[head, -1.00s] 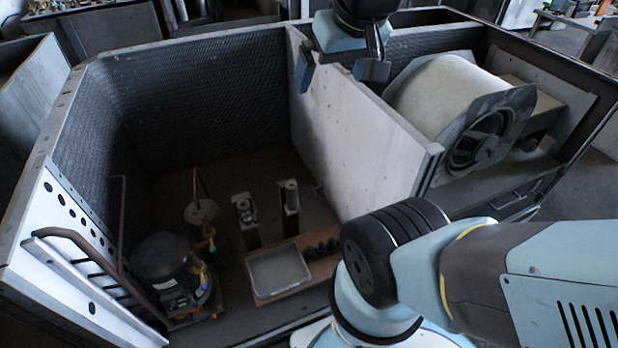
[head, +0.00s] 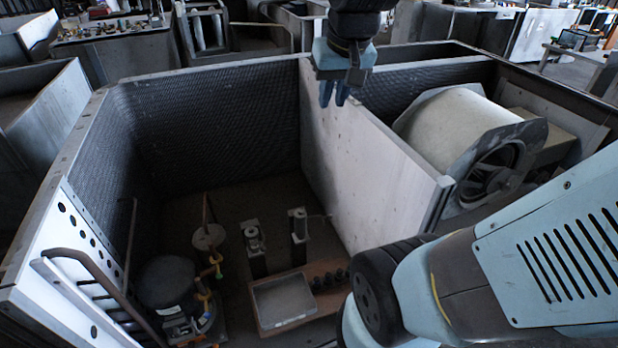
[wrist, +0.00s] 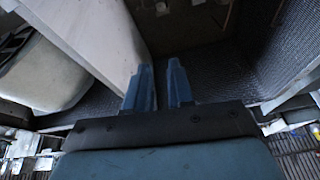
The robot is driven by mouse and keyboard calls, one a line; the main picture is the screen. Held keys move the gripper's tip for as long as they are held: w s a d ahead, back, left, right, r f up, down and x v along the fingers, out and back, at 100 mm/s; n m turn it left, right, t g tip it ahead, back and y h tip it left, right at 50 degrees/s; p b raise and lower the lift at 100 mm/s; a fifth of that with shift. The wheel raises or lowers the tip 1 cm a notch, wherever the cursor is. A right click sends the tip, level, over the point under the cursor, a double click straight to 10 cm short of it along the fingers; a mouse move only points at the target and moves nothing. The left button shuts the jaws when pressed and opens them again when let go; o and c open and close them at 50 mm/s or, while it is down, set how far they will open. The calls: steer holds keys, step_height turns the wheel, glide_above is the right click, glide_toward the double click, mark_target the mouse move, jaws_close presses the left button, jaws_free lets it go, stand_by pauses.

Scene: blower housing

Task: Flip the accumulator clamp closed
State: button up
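The accumulator clamp is too small to make out for certain. Two small metal fixtures on dark posts, a left one (head: 253,238) and a right one (head: 298,225), stand on the housing floor. A grey-topped canister (head: 208,237) with a copper pipe stands left of them. I cannot tell which part is the clamp or how it is set. My gripper (head: 333,98) is high above the floor by the white partition's top edge, well apart from the fixtures. In the wrist view its blue fingers (wrist: 159,80) have a gap between them and hold nothing.
A black compressor (head: 168,285) is at the floor's left. A shallow tray (head: 284,300) lies in front of the posts. The housing's rear floor is clear.

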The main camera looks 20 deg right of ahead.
steer(key=w+d+f, duration=0.1)
steer(key=w+f, duration=0.1)
steer(key=w, duration=0.2)
steer(key=w+d+f+m+g, duration=0.1)
steer(key=w+f, duration=0.1)
steer(key=w, duration=0.2)
steer(key=w+d+f+m+g, duration=0.1)
steer(key=w+f, duration=0.2)
steer(key=shift+w+d, duration=0.25)
steer(key=shift+w, duration=0.15)
jaws_close()
steer(key=w+d+f+m+g, duration=0.1)
steer(key=w+d+f, duration=0.25)
steer(key=f, duration=0.45)
steer(key=w+d+f+m+g+y, duration=0.1)
steer(key=w+d+f, duration=0.1)
steer(key=w+f, duration=0.4)
steer(key=w+d+f+m+g, duration=0.1)
steer(key=w+d+f+m, duration=0.15)
steer(key=f, duration=0.65)
steer(key=d+f, duration=0.2)
steer(key=f, duration=0.6)
steer(key=d+f+m+g+y, duration=0.1)
steer(key=f, duration=0.7)
steer(key=shift+w+d+g, duration=0.3)
steer(key=shift+w+d, duration=0.05)
steer(key=shift+d, duration=0.05)
steer(key=shift+f, duration=0.1)
